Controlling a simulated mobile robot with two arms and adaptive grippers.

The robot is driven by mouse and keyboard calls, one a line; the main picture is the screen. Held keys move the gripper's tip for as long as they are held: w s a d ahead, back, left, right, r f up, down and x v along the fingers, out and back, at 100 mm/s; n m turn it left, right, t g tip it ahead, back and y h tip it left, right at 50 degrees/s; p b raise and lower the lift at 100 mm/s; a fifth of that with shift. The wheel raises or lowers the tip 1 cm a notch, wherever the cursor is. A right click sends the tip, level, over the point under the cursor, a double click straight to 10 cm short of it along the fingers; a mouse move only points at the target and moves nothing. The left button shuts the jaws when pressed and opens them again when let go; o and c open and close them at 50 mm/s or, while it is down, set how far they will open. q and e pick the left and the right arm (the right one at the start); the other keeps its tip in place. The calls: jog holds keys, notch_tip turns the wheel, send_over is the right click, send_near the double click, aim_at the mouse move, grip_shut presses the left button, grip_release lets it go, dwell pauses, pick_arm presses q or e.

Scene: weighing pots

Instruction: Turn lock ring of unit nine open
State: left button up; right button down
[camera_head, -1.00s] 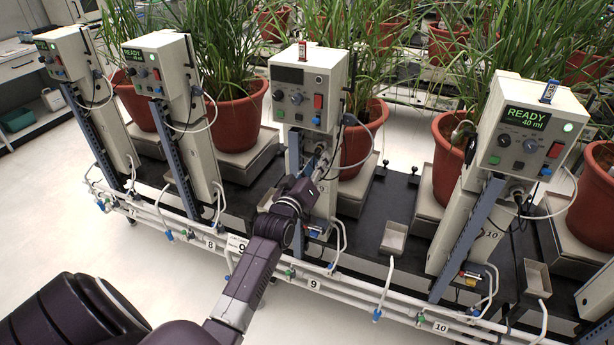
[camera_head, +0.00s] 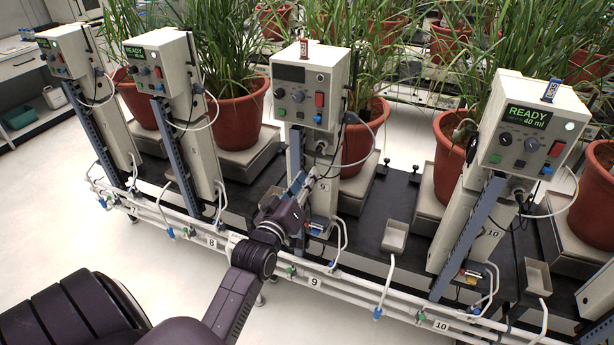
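Unit nine is the white control box (camera_head: 308,90) at the centre, on a post, with a dark, blank display. A grey cable connector (camera_head: 322,148) sits under the box; its lock ring is too small for me to tell which way it is turned. My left gripper (camera_head: 302,181) is in front of the unit's post, below the connector and apart from it. Its fingers are small and seen from behind, so I cannot tell whether they are open or shut. My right gripper is not in view.
White pipes (camera_head: 345,287) with blue and green valves run along the bench front. Unit ten (camera_head: 530,125) on the right shows READY 40 ml. Potted plants stand on scales behind. A small tray (camera_head: 395,236) is right of the post. The floor in front is clear.

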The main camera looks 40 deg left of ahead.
aim_at(323, 152)
pick_arm(q)
jog(key=shift+w+a+f+m+p, duration=0.15)
jog(key=shift+w+a+m+p, duration=0.6)
jog(key=shift+w, duration=1.1)
jog(key=shift+w+a+f+m+p, duration=0.1)
jog(key=shift+w+a+m+p, duration=0.15)
jog(key=shift+w+m+p, duration=1.1)
jog(key=shift+w+a+f+n+p, duration=0.15)
jog(key=shift+w+a+p, duration=0.35)
jog(key=shift+w, duration=1.9)
grip_shut()
